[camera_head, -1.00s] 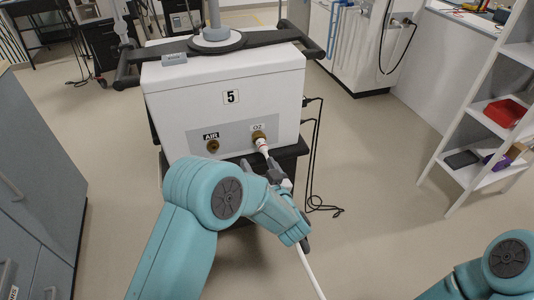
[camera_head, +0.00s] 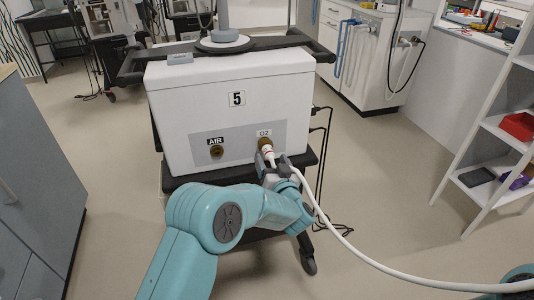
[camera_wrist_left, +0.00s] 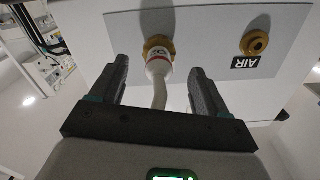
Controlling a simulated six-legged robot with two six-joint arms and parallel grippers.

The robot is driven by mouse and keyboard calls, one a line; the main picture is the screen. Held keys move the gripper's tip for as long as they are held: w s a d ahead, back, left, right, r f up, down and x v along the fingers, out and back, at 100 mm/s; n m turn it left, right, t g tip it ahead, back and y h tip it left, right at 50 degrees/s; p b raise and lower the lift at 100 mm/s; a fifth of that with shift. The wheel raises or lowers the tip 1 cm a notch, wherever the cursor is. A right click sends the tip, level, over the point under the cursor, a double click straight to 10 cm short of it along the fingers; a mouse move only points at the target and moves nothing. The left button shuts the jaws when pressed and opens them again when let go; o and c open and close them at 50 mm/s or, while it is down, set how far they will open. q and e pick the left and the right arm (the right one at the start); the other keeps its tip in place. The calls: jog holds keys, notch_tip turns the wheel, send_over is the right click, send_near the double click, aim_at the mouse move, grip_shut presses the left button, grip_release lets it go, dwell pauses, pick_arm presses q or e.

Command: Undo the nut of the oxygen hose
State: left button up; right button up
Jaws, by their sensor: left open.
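The nut also shows in the left wrist view (camera_wrist_left: 157,44). My left gripper (camera_head: 274,166) is open just below the O2 port. In the left wrist view its fingers (camera_wrist_left: 158,75) stand on either side of the hose end, with visible gaps, and their tips point toward the nut. My right gripper is out of view; only part of my right arm shows at the lower right corner.
The ventilator (camera_head: 230,88), marked 5, has a brass AIR port (camera_head: 217,151) left of O2. Dark cables (camera_head: 325,165) hang at its right side. A grey cabinet (camera_head: 40,200) stands at left and a white shelf (camera_head: 490,170) at right.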

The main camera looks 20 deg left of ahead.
aim_at(267, 150)
pick_arm(q)
jog(key=x, duration=0.6)
jog(key=shift+b, duration=0.4)
jog(key=shift+d, duration=0.1)
jog(key=c, duration=1.1)
